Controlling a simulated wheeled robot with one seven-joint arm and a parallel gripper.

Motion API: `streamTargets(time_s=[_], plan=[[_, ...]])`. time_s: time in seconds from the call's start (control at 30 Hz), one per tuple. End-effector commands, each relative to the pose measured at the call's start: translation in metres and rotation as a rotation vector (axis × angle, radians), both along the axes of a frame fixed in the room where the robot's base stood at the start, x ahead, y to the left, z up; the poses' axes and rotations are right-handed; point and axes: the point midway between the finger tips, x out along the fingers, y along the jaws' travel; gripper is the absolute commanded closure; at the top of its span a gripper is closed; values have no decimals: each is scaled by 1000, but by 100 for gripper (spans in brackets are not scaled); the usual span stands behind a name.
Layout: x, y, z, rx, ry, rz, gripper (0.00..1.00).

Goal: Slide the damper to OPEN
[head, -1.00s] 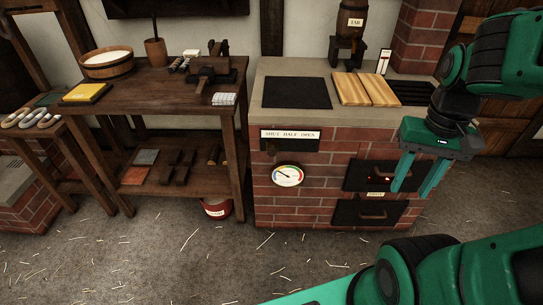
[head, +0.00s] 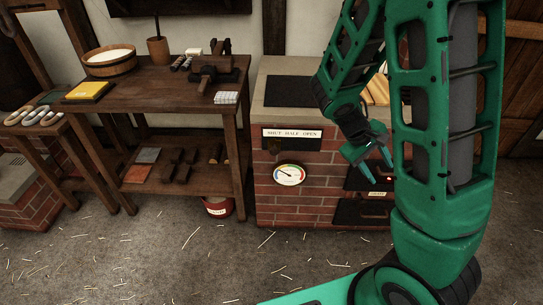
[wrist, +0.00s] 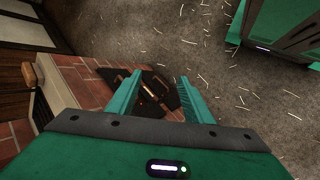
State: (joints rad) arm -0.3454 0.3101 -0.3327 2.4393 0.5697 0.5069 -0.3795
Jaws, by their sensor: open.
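The damper plate (head: 305,144) is a dark strip on the front of the brick stove, under a white label (head: 292,133) reading SHUT, HALF, OPEN. A small brownish damper handle (head: 273,147) seems to sit at its left end, below SHUT; it is too small to see well. My gripper (head: 378,168) is open and empty, to the right of and lower than the damper, in front of the stove's dark doors. In the wrist view my gripper (wrist: 158,80) has its two fingers apart with the doors beyond them. I cannot make out the damper in the wrist view.
A round gauge (head: 289,175) is on the bricks below the damper. Dark stove doors (head: 350,212) with handles are at the lower right, partly hidden by my arm. A wooden workbench (head: 150,95) with tools stands to the left. The floor in front is clear apart from straw.

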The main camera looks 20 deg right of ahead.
Motion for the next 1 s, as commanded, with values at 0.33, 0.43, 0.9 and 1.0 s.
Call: streamTargets(time_s=[0.33, 0.43, 0.9, 1.0], plan=[[74, 17, -46, -320, 164, 438, 53], [96, 28, -56, -419, 210, 572, 53], [187, 130, -105, -944, 433, 1242, 53], [199, 162, -118, -1069, 485, 1386, 53]])
